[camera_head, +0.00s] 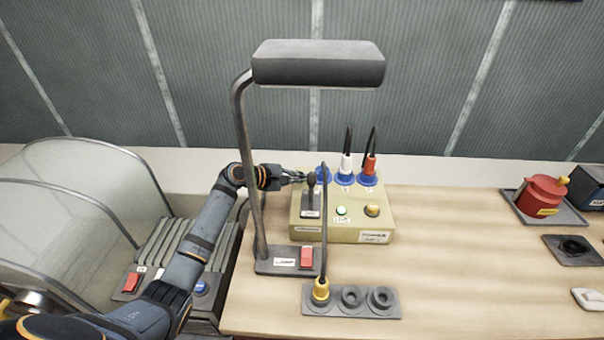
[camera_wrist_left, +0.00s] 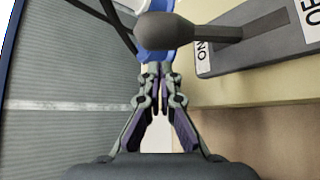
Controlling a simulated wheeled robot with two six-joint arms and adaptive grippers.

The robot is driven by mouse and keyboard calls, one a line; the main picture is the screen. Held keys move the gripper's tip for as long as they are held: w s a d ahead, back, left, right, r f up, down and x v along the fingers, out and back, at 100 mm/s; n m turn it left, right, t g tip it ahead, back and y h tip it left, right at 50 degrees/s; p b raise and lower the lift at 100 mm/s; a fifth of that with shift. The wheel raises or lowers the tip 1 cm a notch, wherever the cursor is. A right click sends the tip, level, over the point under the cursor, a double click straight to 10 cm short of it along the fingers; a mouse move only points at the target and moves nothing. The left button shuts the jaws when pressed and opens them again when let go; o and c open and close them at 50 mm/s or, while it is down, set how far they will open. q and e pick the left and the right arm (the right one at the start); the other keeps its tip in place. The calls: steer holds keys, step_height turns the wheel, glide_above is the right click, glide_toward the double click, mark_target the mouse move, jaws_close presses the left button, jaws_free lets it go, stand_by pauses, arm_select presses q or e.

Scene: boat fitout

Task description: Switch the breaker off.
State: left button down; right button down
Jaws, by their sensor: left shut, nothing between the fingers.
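The breaker is a dark lever with a round black knob (camera_head: 311,180) on top of a yellow-olive box (camera_head: 351,228). In the left wrist view the knob (camera_wrist_left: 163,31) and its shaft stand out from a grey slotted plate (camera_wrist_left: 262,45). The shaft meets the plate near the end marked ON; the label at the other end is partly cut off and starts with "OF". My left gripper (camera_head: 297,178) is shut and empty, just left of the knob in the head view. In the left wrist view its fingertips (camera_wrist_left: 154,68) sit close by the knob; I cannot tell whether they touch.
A lamp (camera_head: 318,65) with a tall post stands close in front of my left arm. Blue, white and red plugs (camera_head: 346,165) with cables rise from the box's back. A socket strip (camera_head: 352,301) lies in front. A red pot (camera_head: 541,197) stands right. The table between is clear.

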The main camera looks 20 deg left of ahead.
arm_select(q)
steer(key=shift+s+d+r+p, duration=0.3)
steer(key=shift+s+d+r, duration=0.2)
steer(key=shift+s+r, duration=0.3)
steer(key=shift+w+f, duration=0.1)
steer(key=shift+f, duration=0.1)
arm_select(e)
steer(key=shift+s+r, duration=0.15)
steer(key=shift+r, duration=0.45)
steer(key=shift+a+f, duration=0.15)
